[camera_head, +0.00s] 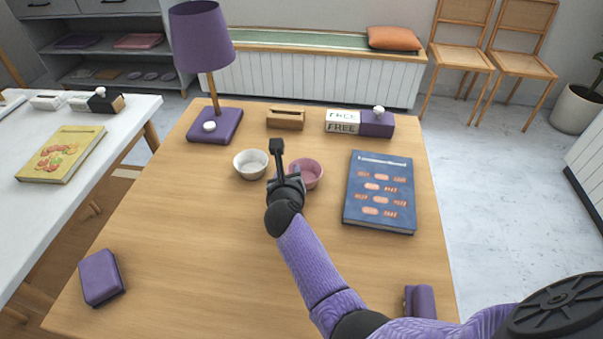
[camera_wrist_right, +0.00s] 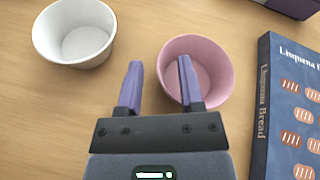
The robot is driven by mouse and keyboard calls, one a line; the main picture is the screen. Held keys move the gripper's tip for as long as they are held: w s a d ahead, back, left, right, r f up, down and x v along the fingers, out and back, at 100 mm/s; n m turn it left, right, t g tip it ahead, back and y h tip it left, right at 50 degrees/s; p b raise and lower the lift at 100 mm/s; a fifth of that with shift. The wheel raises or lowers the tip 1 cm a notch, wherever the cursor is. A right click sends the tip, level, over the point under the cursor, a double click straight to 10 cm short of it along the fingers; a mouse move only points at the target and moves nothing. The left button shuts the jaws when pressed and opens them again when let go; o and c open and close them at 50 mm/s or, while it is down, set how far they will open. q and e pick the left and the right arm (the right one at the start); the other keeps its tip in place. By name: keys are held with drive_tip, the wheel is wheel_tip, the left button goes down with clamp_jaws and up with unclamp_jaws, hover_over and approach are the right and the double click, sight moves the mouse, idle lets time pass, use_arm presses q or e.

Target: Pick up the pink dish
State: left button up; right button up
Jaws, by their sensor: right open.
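The pink dish (camera_head: 311,172) is a small round bowl on the wooden table, partly hidden behind my right gripper (camera_head: 277,150) in the head view. In the right wrist view the pink dish (camera_wrist_right: 212,72) is empty and upright. My right gripper (camera_wrist_right: 160,68) is open, with nothing between its fingers. In that view one finger overlaps the dish's inside and the other lies left of its rim. I cannot tell whether either touches it. My left gripper is not in view.
A white bowl (camera_head: 251,164) stands just left of the pink dish. A blue book (camera_head: 380,190) lies to the right. A purple lamp (camera_head: 203,40), a wooden block (camera_head: 286,119) and a FREE block (camera_head: 343,122) stand behind. The table's front left is mostly clear, with a purple box (camera_head: 101,277).

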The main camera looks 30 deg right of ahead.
clamp_jaws()
